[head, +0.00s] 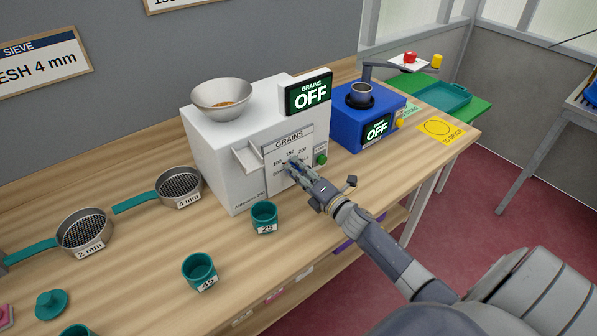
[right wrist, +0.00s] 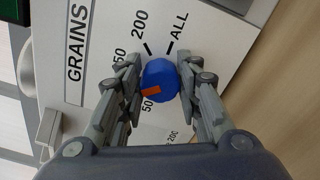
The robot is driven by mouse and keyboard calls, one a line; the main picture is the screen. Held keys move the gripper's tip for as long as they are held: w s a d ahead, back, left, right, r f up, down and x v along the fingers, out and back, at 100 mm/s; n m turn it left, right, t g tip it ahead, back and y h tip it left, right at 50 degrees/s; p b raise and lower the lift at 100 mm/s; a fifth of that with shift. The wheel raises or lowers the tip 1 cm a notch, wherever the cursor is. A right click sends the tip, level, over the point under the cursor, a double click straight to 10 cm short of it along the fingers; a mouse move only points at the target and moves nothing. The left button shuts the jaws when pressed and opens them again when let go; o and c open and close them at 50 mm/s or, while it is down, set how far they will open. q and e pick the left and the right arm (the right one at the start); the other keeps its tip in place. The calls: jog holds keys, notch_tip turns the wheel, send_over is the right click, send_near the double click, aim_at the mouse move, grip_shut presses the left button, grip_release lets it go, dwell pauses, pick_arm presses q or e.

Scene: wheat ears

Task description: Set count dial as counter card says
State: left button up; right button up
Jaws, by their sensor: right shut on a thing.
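The count dial (right wrist: 160,80) is a blue knob with an orange mark, on the white counter's (head: 213,133) GRAINS panel (right wrist: 98,50). My right gripper (head: 294,168) is shut on the dial; its fingers flank the knob in the right wrist view (right wrist: 160,82). The orange mark points to the picture's left and slightly down, on the low-number side; the exact label is hard to tell because a finger covers part of the scale. 200, ALL and a 50 show.
A green button (head: 321,159) sits right of the dial, close to my gripper. A blue machine (head: 368,118) stands to the right. Teal cups (head: 264,217) (head: 199,271) and sieves (head: 180,187) (head: 84,230) stand on the wooden bench. A metal bowl (head: 222,101) tops the counter.

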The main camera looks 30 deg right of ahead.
jog(key=m, duration=0.3)
jog(key=shift+m, duration=0.4)
jog(key=shift+f+m, duration=0.1)
jog(key=shift+m, duration=1.7)
jog(key=shift+p, duration=0.3)
jog(key=o, duration=1)
jog(key=shift+o, duration=0.2)
jog(key=s, duration=0.8)
jog(key=s+d, duration=0.1)
jog(key=s, duration=0.3)
jog(key=shift+f, duration=0.1)
